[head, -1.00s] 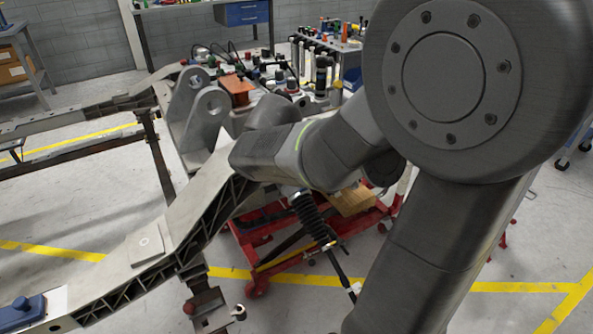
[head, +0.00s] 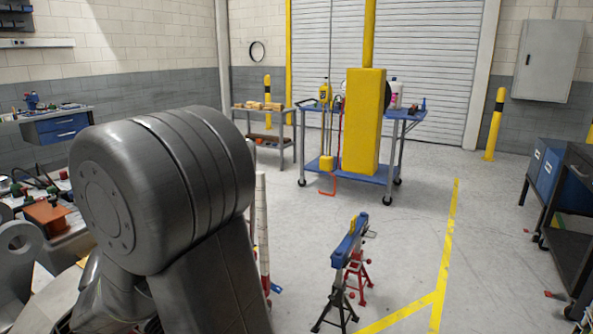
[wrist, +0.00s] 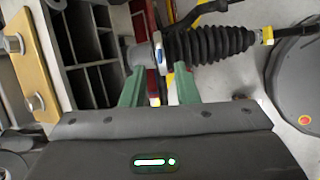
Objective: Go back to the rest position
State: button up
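My gripper (wrist: 159,72) shows in the wrist view with its two green fingers apart. A black ribbed rubber boot (wrist: 210,45) on a rod lies crosswise beyond the fingertips, with a bright metal collar at its left end near the gap between them. I cannot tell whether the fingers touch it. In the head view my arm's large grey joint fills the lower left, and my gripper is out of that view. A grey chassis bracket with a round hole (head: 18,243) shows at the left edge.
A blue cart (head: 378,178) with a yellow post in front stands at the back. A blue-topped stand (head: 350,240) on red and black legs is near the front. A dark cabinet (head: 575,215) is at right. Open floor lies centre right.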

jog(key=b+x, duration=0.1)
jog(key=x, duration=0.3)
jog(key=shift+w+f, duration=0.15)
jog(key=shift+f, duration=0.1)
jog(key=shift+a, duration=0.1)
